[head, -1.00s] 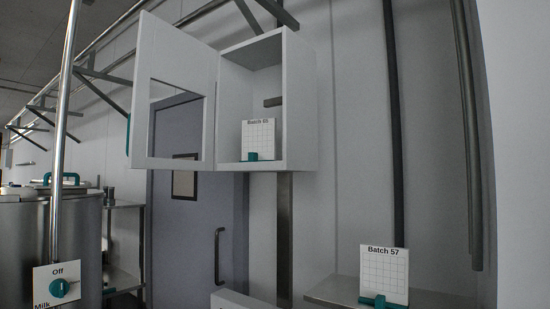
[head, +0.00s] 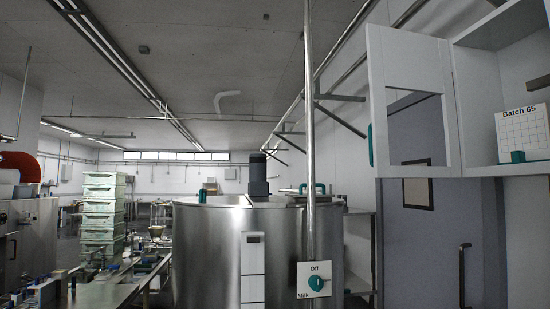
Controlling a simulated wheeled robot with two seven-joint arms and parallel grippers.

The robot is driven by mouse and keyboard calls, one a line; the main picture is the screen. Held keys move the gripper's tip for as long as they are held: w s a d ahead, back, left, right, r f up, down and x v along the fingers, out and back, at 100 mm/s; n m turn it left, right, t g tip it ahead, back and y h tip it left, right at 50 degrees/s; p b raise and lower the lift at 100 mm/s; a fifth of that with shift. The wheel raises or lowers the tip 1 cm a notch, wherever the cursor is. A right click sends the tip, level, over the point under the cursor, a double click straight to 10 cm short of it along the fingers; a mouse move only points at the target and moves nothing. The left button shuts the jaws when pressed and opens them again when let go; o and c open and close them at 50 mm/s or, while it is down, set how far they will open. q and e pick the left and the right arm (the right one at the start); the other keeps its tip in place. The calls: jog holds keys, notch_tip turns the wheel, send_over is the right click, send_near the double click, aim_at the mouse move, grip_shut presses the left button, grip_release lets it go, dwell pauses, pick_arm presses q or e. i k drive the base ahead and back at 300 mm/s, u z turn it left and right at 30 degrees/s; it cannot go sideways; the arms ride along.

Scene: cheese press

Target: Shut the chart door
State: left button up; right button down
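The chart door (head: 408,100) is a white framed panel with a window, on the right in the head view. It stands swung wide open to the left of its white wall cabinet (head: 480,110). A green handle (head: 370,146) is on the door's left edge. Inside the cabinet a white gridded card labelled Batch 65 (head: 522,132) stands in a green holder. The cabinet's right side is cut off by the picture edge. Neither of my grippers is in view.
A large steel vat (head: 205,255) with a motor on top stands in the middle. A steel pole (head: 309,150) and a Milk switch plate marked Off (head: 314,281) are before it. Green crates (head: 100,210) are stacked at left. A grey door (head: 430,250) lies below the cabinet.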

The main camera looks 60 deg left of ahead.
aim_at(398, 60)
jog(key=u, duration=2.1)
jog(key=i, duration=1)
